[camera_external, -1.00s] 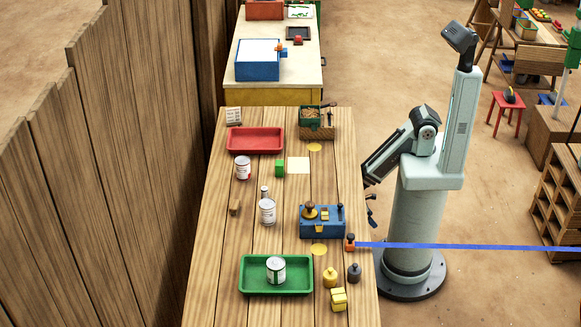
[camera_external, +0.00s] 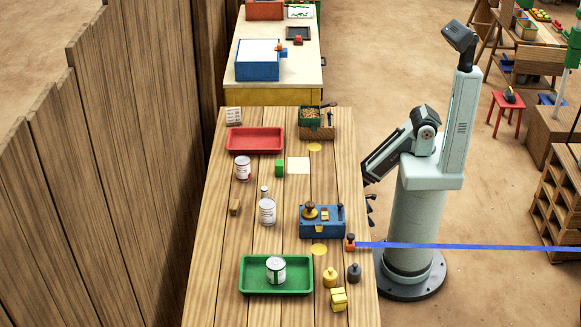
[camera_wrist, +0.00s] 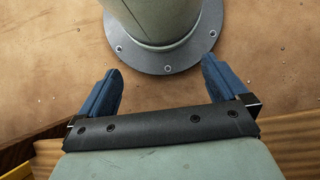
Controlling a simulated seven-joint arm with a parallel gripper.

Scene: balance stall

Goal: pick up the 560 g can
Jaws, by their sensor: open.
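Several cans stand on the wooden table (camera_external: 222,255). A can with a red and white label (camera_external: 243,170) stands in front of the red tray. A pale can (camera_external: 267,213) with something small at its top stands mid-table. A white can with a green edge (camera_external: 276,275) stands in the green tray (camera_external: 301,289). No weights are readable, so I cannot tell which is 560 g. My gripper (camera_external: 371,209) hangs beside the table's right edge, near my base and away from all cans. In the wrist view my gripper (camera_wrist: 161,78) is open and empty, its blue fingers wide apart.
A blue box (camera_external: 334,230) with knobs stands near the right edge. Yellow weights (camera_external: 330,277) and a grey weight (camera_external: 354,272) stand at the front right. A red tray (camera_external: 256,140), a green block (camera_external: 279,168) and a blue ribbon (camera_external: 460,246) also show. The table's left side is largely clear.

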